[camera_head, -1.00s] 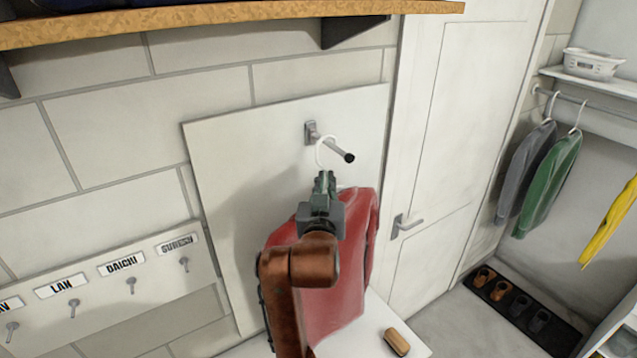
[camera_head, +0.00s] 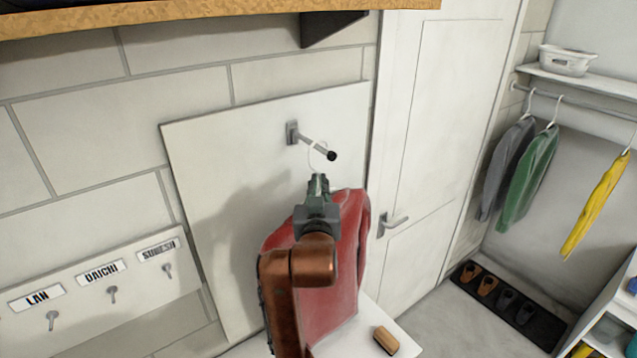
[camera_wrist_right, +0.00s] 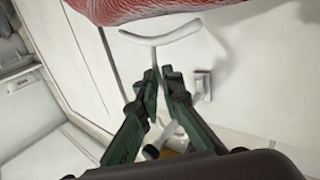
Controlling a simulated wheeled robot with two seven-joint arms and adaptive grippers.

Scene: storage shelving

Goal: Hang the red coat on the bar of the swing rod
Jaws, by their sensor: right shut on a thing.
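The red coat (camera_head: 340,255) hangs from a white hanger, partly hidden behind my right arm. My right gripper (camera_head: 318,181) is shut on the hanger's neck, just below the white hook (camera_head: 313,158). In the right wrist view, the fingers (camera_wrist_right: 163,80) close on the hanger stem, with the white hanger bar (camera_wrist_right: 160,38) and coat (camera_wrist_right: 150,9) beyond. The grey swing rod (camera_head: 311,141) sticks out from the panel and ends in a black tip. The hook overlaps the rod near this tip; I cannot tell whether it is around it. My left gripper is not in view.
The rod is mounted on a white panel (camera_head: 230,155). A wooden shelf (camera_head: 180,17) runs above, and a white door (camera_head: 440,130) stands to the right. A white surface below carries a brush (camera_head: 385,341). Name-labelled hooks (camera_head: 112,292) are at left; other garments (camera_head: 527,168) hang at right.

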